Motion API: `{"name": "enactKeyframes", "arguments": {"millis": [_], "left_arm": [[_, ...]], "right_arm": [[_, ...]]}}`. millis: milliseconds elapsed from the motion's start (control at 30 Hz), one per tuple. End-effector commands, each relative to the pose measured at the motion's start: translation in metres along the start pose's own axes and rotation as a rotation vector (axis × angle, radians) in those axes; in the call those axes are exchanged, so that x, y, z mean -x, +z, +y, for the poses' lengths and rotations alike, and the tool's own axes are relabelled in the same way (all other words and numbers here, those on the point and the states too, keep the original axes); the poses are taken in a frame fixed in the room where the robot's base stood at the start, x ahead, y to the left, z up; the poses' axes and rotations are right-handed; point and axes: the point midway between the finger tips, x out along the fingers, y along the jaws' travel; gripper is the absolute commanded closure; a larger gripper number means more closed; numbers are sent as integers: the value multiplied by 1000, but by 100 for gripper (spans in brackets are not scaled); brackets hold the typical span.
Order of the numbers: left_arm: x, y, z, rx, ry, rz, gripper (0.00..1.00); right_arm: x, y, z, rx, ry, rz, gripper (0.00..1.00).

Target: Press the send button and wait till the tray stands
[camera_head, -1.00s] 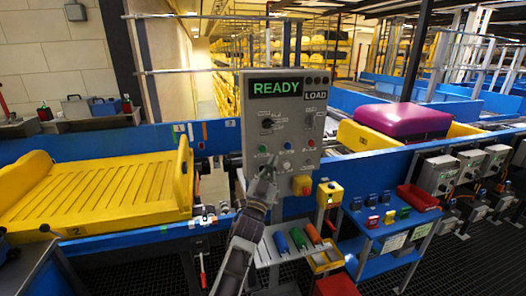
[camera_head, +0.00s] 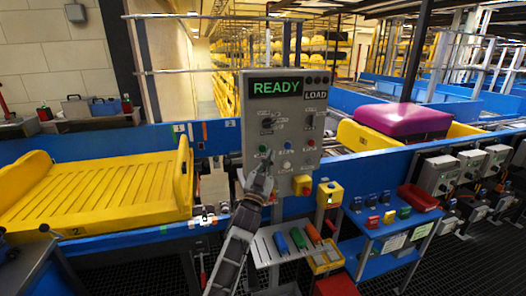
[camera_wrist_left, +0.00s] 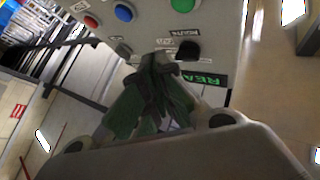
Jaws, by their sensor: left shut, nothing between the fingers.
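The grey control panel (camera_head: 292,118) stands in the middle of the head view, and its display reads READY (camera_head: 277,88). A green (camera_head: 263,148), a blue (camera_head: 288,146) and a red button (camera_head: 311,143) sit in a row; their labels are too small to read. My left gripper (camera_head: 265,165) is shut and empty in front of the panel, just below the green button. In the left wrist view its fingers (camera_wrist_left: 158,65) point at the panel near a black knob (camera_wrist_left: 188,50). An empty yellow tray (camera_head: 95,190) lies on the left conveyor. My right gripper is out of view.
A yellow tray (camera_head: 352,136) with a purple suitcase (camera_head: 403,121) stands on the conveyor behind the panel. A yellow box (camera_head: 329,194) and a blue shelf (camera_head: 380,228) with small items stand at right. A tool rack (camera_head: 290,243) hangs below the panel.

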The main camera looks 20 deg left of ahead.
Motion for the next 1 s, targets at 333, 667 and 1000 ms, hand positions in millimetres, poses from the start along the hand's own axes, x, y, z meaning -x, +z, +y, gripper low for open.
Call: {"name": "enactKeyframes", "arguments": {"millis": [333,667,1000], "left_arm": [[-22,17,-16,-1,0,1,100],[-36,26,-26,0,0,0,100],[-37,28,-28,0,0,-1,100]], "right_arm": [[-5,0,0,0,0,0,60],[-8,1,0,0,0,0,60],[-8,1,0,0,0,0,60]]}}
